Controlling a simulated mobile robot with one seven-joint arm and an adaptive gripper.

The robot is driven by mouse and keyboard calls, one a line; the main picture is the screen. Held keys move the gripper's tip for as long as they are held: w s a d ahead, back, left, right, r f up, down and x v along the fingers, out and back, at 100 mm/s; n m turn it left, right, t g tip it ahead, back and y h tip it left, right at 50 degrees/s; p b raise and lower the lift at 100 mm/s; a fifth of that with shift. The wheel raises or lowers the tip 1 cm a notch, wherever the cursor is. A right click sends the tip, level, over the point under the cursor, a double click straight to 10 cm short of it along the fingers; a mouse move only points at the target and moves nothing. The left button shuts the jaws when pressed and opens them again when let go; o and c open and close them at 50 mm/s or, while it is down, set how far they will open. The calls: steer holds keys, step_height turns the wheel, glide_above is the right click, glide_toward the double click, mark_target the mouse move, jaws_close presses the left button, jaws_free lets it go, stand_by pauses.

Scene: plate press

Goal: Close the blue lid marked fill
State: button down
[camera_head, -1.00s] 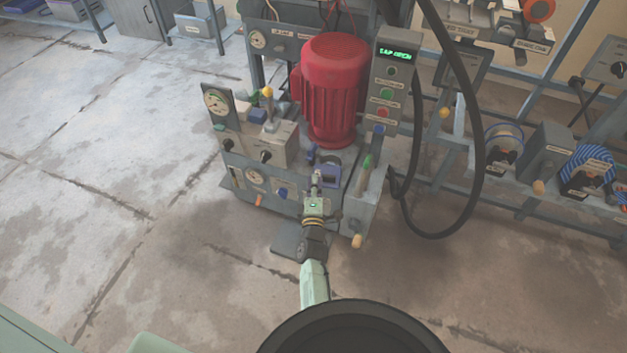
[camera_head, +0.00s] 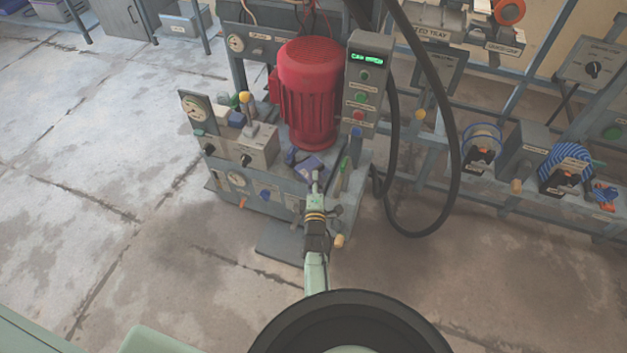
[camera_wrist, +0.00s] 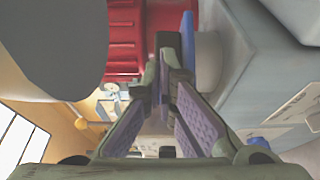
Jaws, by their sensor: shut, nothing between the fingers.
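The blue lid (camera_head: 306,163) lies roughly flat on the press base, in front of the red motor (camera_head: 311,95). Its fill marking cannot be read. In the wrist view the lid (camera_wrist: 188,45) shows edge-on as a blue strip against the end of a short grey neck (camera_wrist: 208,57). I see no clear gap between them, but my fingers hide part of the lid. My gripper (camera_head: 314,176) is shut and empty, its fingertips close at the lid. In the wrist view the fingertips (camera_wrist: 171,65) are right beside the lid's outer face; contact cannot be told.
A grey control box (camera_head: 366,85) with a green display and several buttons stands right of the motor. A grey valve block (camera_head: 247,148) with black knobs is at the left. A black hose (camera_head: 452,160) loops at the right. A green-handled lever (camera_head: 344,172) stands close right of my gripper.

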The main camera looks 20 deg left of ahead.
steer(key=shift+w+d, duration=0.15)
steer(key=shift+w, duration=0.35)
stand_by(0.4)
